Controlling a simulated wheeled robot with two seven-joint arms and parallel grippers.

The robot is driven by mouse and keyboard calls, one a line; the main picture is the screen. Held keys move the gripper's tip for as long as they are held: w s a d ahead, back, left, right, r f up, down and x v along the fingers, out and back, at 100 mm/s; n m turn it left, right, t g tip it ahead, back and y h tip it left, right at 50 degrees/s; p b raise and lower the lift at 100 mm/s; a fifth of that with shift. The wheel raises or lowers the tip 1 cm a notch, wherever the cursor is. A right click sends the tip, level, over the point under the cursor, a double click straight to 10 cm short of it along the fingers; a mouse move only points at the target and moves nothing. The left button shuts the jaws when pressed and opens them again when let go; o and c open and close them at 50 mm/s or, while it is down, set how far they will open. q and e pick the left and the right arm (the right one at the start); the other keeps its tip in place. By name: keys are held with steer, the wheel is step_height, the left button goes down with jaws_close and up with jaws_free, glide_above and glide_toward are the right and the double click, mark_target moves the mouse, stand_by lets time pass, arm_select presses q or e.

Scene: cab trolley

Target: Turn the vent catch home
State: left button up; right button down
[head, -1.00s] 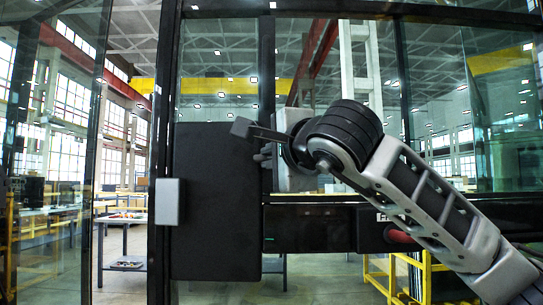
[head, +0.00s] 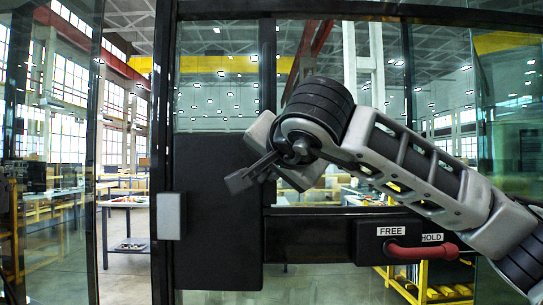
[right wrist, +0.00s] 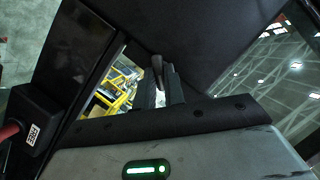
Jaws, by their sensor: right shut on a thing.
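The vent catch (right wrist: 157,66) shows in the right wrist view as a small dark stalk, between the two fingers of my right gripper (right wrist: 161,88). The fingers are shut on it, in front of a large dark panel. In the head view my right gripper (head: 275,152) is at the right edge of the black door panel, its grey body tilted. How far the catch is turned cannot be told. My left gripper is not in view.
A black box with FREE and HOLD labels (head: 391,232) and a red handle (head: 418,252) sits below my right forearm. The label FREE (right wrist: 33,133) also shows in the right wrist view. A grey block (head: 168,215) is on the door's left edge. Glass panes and dark frame posts surround the door.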

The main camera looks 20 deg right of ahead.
steer(key=n+h+p, duration=0.1)
steer(key=n+g+p, duration=0.1)
steer(key=n, duration=0.1)
steer(key=shift+a+r+h+p, duration=0.2)
steer(key=shift+h+p, duration=0.1)
steer(key=shift+h, duration=0.1)
steer(key=shift+f+n+g+h+p, duration=0.1)
steer(key=shift+n+g+h+p, duration=0.25)
steer(key=shift+n, duration=0.35)
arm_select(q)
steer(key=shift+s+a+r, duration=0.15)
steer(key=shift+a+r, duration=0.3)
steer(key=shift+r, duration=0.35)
arm_select(e)
steer(key=shift+a+n+h, duration=0.1)
steer(key=shift+n+h, duration=0.25)
steer(key=shift+n, duration=0.05)
steer(key=shift+f, duration=0.1)
steer(key=c, duration=1.5)
jaws_free()
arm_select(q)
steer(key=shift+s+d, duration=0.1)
